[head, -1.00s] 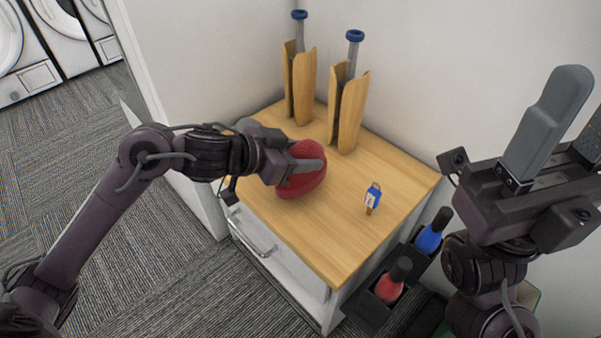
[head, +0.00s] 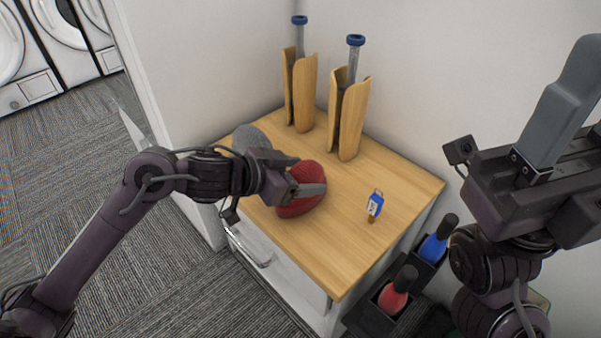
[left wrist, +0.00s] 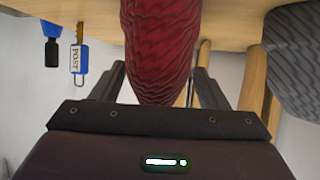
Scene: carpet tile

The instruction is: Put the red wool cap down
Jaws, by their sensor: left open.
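The red wool cap (head: 311,172) rests on the wooden cabinet top (head: 350,245) near its front left part. My left gripper (head: 304,177) is around the cap, with its jaws open. One finger crosses in front of the cap and hides part of it. In the left wrist view the ribbed red cap (left wrist: 160,50) hangs down into the picture between the two spread fingers (left wrist: 155,88), with gaps beside it. My right gripper (head: 585,110) is raised at the right, empty, its fingers apart and partly cut off by the picture edge.
A grey ribbed thing (head: 249,138) lies behind my left wrist. Two wooden holders (head: 349,115) with blue-topped grey rods stand at the back. A blue tag marked POST (head: 375,205) lies at the right. Black bins with a red bottle (head: 397,290) and a blue bottle (head: 437,243) flank the cabinet.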

